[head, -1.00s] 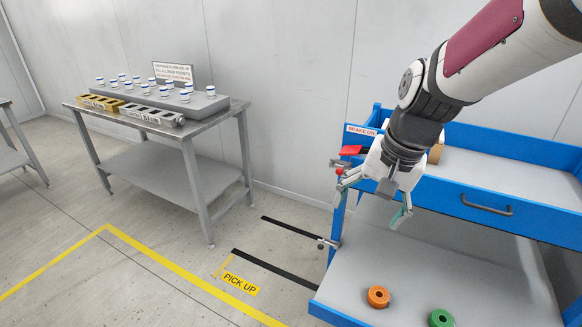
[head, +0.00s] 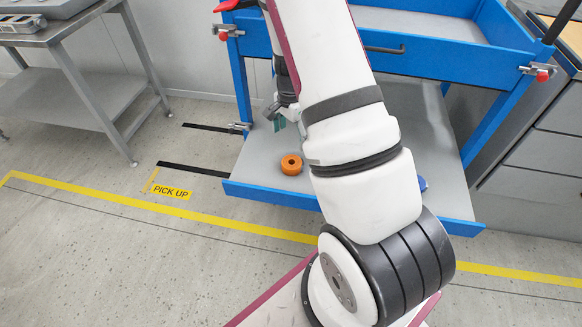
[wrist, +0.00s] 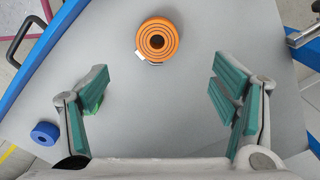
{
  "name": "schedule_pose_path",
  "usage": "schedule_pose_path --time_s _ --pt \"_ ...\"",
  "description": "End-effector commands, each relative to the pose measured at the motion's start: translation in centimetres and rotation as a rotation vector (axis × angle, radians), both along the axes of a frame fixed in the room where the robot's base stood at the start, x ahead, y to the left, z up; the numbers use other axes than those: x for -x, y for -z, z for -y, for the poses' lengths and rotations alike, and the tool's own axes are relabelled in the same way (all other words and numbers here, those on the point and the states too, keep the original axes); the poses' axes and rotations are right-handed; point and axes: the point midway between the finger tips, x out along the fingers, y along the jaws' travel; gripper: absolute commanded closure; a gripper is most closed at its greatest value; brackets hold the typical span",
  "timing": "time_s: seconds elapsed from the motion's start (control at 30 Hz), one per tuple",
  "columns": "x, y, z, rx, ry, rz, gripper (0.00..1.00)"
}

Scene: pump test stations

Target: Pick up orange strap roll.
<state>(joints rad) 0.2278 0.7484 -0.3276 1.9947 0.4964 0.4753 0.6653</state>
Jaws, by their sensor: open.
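The orange strap roll (head: 291,164) lies flat on the grey lower shelf of the blue cart, near its front left. In the wrist view the orange roll (wrist: 157,40) shows from above, ahead of the fingertips and roughly centred between them. My gripper (wrist: 158,88) is open and empty, its green-padded fingers spread wide. In the head view my gripper (head: 279,118) is over the shelf, above and behind the roll, and partly hidden by my arm.
A blue roll (wrist: 45,133) lies on the shelf, left in the wrist view. Something green shows behind the left finger. The cart's upper tray (head: 420,22) overhangs the shelf's back. A metal table (head: 75,70) stands left; open floor lies between.

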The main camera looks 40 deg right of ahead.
Motion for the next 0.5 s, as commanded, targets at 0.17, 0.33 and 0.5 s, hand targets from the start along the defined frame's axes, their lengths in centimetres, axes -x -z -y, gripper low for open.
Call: schedule_pose_path --time_s 0.17,0.33,0.5 --pt "0.1 3.6 0.0 -0.002 0.0 -0.003 0.2" --pt "0.1 6.3 -0.1 -0.002 -0.003 -0.002 0.2" --pt "0.0 7.4 -0.1 -0.001 -0.003 0.0 0.2"
